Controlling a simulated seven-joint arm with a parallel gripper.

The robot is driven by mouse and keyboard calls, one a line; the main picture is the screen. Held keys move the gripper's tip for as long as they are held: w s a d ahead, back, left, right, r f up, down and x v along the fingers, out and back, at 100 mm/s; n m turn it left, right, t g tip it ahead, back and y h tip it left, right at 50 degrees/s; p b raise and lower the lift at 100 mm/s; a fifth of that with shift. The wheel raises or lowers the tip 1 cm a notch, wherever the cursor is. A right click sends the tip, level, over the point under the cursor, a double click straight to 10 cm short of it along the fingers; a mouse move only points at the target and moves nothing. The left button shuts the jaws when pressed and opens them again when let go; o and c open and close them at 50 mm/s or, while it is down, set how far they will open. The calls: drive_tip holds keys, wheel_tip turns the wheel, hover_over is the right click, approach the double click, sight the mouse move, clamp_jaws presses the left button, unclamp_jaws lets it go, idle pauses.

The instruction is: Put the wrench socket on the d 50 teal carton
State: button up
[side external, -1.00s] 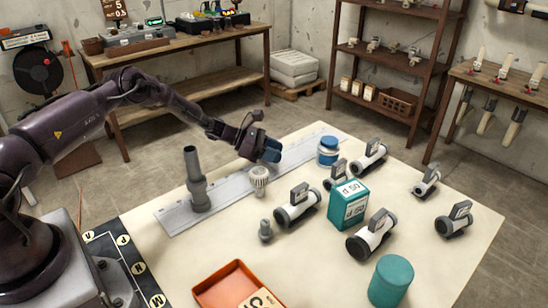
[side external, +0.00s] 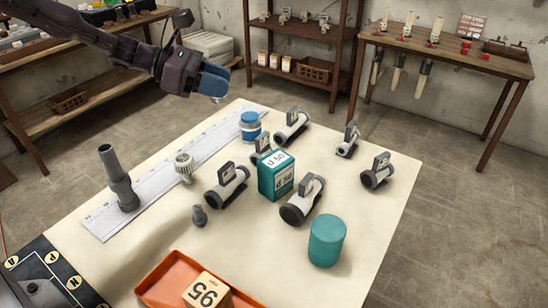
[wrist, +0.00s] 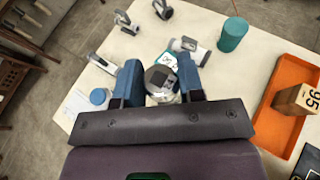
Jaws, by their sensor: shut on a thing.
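My gripper (side external: 208,80) is raised above the far side of the table, with its blue fingers shut on a small grey, round metal piece that looks like the wrench socket. The piece shows between the fingers in the wrist view (wrist: 160,76); in the side view the fingers hide nearly all of it. The teal carton (side external: 276,178) with white "d 50" labels stands upright mid-table, to the right of and below my gripper in the side view. In the wrist view the held piece partly covers the carton (wrist: 172,59). Nothing lies on the carton's top.
White pipe fittings with grey clamps (side external: 227,187) (side external: 303,200) crowd the carton. A blue-and-white jar (side external: 250,125), teal cylinder (side external: 327,241), tall grey pipe (side external: 120,180), ribbed white cap (side external: 184,165) and small grey fitting (side external: 199,215) stand around. An orange tray (side external: 160,272) holds a "95" block.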

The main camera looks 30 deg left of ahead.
drive_tip(key=s+d+f, duration=0.2)
drive_tip(key=s+d, duration=0.4)
drive_tip(key=s, duration=0.1)
hover_over(276, 159)
drive_tip(key=f, duration=0.9)
drive_tip(key=shift+s+f, duration=0.15)
drive_tip(key=shift+s, duration=0.25)
drive_tip(key=shift+w+f, duration=0.15)
drive_tip(key=shift+f, duration=0.05)
drive_tip(key=shift+w+f, duration=0.2)
drive_tip(key=shift+f, duration=1.5)
drive_tip(key=shift+f, duration=0.15)
drive_tip(key=o, duration=1)
drive_tip(key=shift+c, duration=0.2)
